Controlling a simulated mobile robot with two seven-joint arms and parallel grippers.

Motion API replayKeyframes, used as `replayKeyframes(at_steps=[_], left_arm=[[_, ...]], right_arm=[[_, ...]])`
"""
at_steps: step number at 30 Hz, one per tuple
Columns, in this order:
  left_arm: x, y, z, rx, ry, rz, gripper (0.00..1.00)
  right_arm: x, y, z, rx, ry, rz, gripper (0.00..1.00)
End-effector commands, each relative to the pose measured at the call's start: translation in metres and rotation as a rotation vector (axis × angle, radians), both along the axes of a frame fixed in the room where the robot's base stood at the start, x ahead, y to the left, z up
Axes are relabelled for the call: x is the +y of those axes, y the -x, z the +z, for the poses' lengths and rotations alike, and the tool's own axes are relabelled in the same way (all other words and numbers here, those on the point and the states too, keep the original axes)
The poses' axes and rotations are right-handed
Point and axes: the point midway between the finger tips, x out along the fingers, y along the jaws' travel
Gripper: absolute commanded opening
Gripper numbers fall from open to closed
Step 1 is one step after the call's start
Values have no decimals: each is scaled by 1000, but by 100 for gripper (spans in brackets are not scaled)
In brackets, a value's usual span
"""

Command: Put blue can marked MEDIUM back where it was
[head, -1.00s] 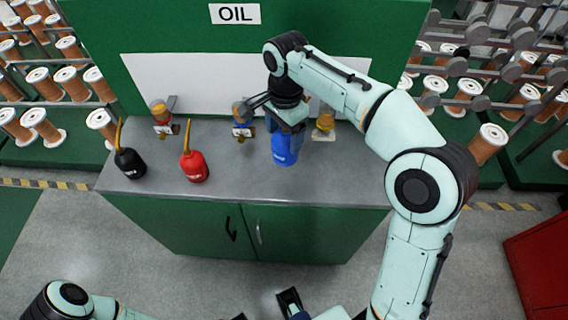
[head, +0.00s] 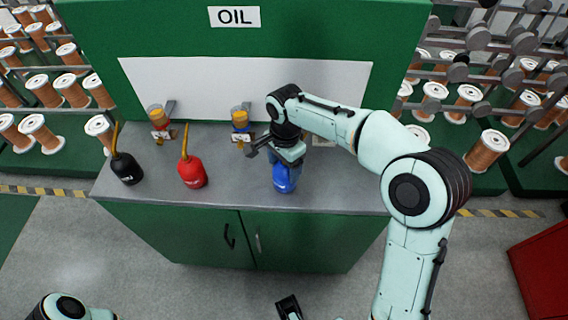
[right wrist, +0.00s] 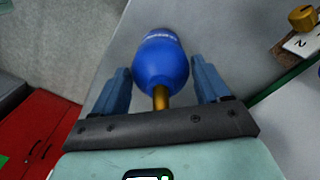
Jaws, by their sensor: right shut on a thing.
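The blue can (head: 284,180) is at the front right of the grey counter (head: 330,190), below my right gripper (head: 285,160). In the right wrist view the blue can (right wrist: 160,62) is between the two fingers, its gold spout (right wrist: 161,97) pointing toward the palm. My right gripper is shut on it. White lettering on the can is too small to read. I cannot tell whether its base touches the counter. A dark part of my left gripper (head: 289,307) shows at the bottom edge; its opening is unclear.
A black can (head: 125,168) and a red can (head: 192,172) stand on the counter's left. Gold-topped fittings with tags (head: 159,118) (head: 240,118) stand along the back; another is mostly hidden by my arm. In the right wrist view a tag (right wrist: 303,40) reads 2.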

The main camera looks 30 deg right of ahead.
Motion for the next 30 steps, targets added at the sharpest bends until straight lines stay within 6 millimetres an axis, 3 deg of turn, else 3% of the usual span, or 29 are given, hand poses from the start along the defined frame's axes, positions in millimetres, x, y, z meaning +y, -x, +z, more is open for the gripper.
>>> replayKeyframes(at_steps=[3, 4, 6, 13, 17, 30], left_arm=[[0, 0, -1, -2, -1, 1, 43], [0, -1, -1, -2, -1, 1, 43], [0, 0, -1, -2, -1, 1, 43], [0, 0, -1, -2, -1, 1, 43], [0, 0, 2, 1, 0, 0, 43], [0, 1, 18, 12, 1, -3, 43]], right_arm=[[0, 0, -2, -1, 0, 0, 5], [0, 0, -3, 0, 0, 0, 78], [0, 0, -3, 0, 0, 0, 100], [0, 0, -1, 0, 0, 0, 100], [0, -1, 9, -3, 0, 0, 100], [-2, -1, 97, -3, -1, 0, 100]])
